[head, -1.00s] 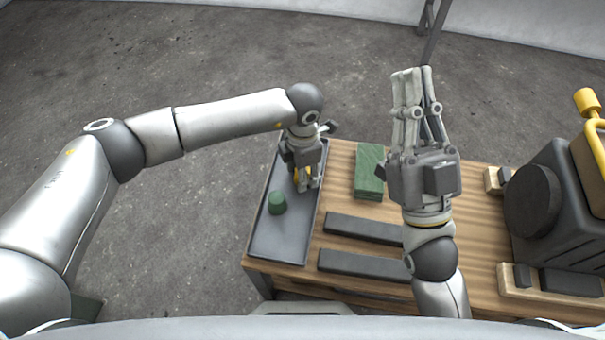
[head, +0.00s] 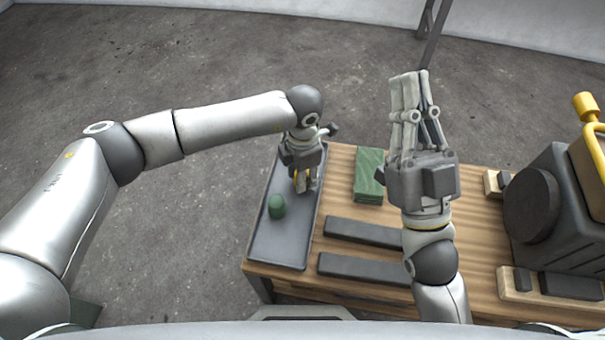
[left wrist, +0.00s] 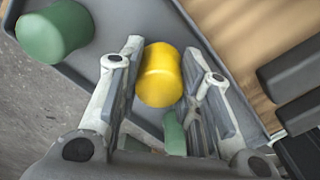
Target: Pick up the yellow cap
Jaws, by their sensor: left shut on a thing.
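The yellow cap (left wrist: 160,76) sits between the two fingers of my left gripper (left wrist: 164,50) in the left wrist view. In the head view only a yellow sliver of the cap (head: 296,179) shows; the gripper (head: 305,189) hides the rest. My left gripper is shut on the cap, over the far part of the grey tray (head: 280,248). I cannot tell whether the cap touches the tray. My right gripper (head: 415,76) points up above the table, its fingers seen close together with nothing visible in them; their opening is unclear.
A green cap-like piece (head: 277,207) is in the tray, nearer than my left gripper. Part of another green thing (left wrist: 174,133) shows between the fingers. A green block (head: 369,175) and dark bars (head: 364,268) lie right of the tray. A dark machine (head: 560,215) stands far right.

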